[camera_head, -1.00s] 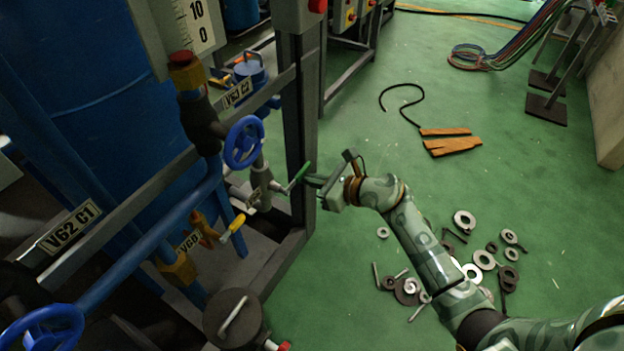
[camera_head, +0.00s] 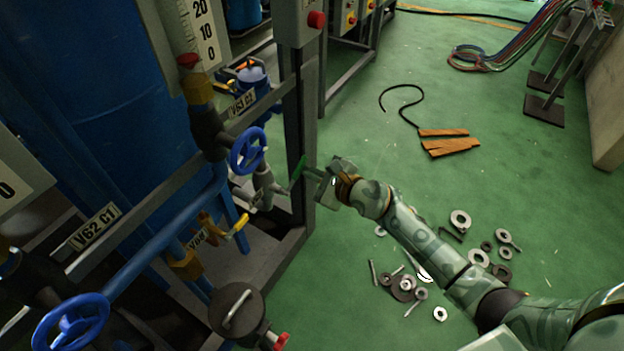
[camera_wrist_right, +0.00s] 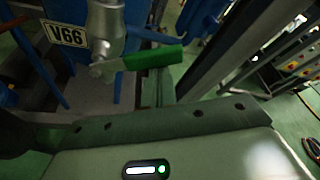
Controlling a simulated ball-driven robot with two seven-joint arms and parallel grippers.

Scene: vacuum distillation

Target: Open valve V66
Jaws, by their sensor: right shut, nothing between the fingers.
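Valve V66 has a green lever handle (camera_head: 298,169) on a grey pipe fitting, beside the frame post in the head view. In the right wrist view the green handle (camera_wrist_right: 153,57) points right from the silver valve body, beside the white V66 label (camera_wrist_right: 64,33). My right gripper (camera_head: 309,174) is shut and empty, with its fingertips close to the right side of the green handle. I cannot tell whether they touch it. My left gripper is out of view.
A blue handwheel (camera_head: 248,150) is just left of the handle, and a yellow-handled valve (camera_head: 240,224) is below it. The dark frame post (camera_head: 299,130) stands close to my gripper. Metal rings and bolts (camera_head: 405,282) lie on the green floor.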

